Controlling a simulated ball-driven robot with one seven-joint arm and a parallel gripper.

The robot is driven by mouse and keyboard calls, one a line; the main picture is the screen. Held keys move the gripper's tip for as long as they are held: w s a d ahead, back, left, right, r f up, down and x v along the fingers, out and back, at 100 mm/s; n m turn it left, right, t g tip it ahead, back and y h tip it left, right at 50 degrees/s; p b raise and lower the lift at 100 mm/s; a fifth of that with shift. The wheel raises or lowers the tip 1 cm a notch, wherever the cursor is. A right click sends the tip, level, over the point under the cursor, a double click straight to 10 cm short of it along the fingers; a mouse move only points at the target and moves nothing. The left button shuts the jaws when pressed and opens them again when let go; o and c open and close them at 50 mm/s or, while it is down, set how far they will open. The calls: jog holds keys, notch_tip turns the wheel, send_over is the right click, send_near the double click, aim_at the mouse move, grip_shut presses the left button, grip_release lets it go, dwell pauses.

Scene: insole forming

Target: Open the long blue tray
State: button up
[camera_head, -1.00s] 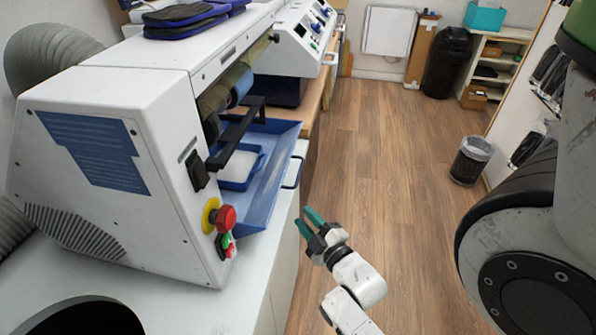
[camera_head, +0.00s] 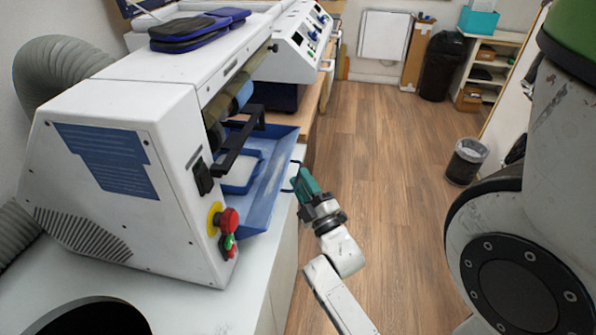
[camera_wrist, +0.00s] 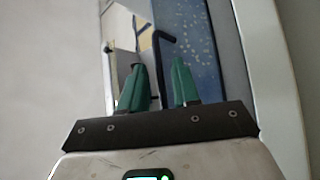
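The long blue tray (camera_head: 272,184) sticks out of the front of the white machine, above the white worktop. Its thin black handle (camera_head: 293,178) is on its outer right side. My gripper (camera_head: 303,180) is at this handle, with its green fingers pointing up toward it. In the wrist view my gripper (camera_wrist: 160,85) has its fingers apart, and the black handle bar (camera_wrist: 157,65) shows between them. I cannot tell whether either finger touches it. The tray's blue speckled side (camera_wrist: 200,45) is behind the right finger. Nothing is gripped.
The white machine (camera_head: 115,170) has a red stop button (camera_head: 228,220) near the tray. A black bar (camera_head: 232,140) and a smaller blue tray (camera_head: 238,182) are above and inside the long tray. The wooden floor (camera_head: 390,200) to the right is clear. A bin (camera_head: 465,160) stands farther right.

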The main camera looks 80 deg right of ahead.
jog(key=shift+x, duration=1.25)
jog(key=shift+c, duration=0.3)
grip_shut()
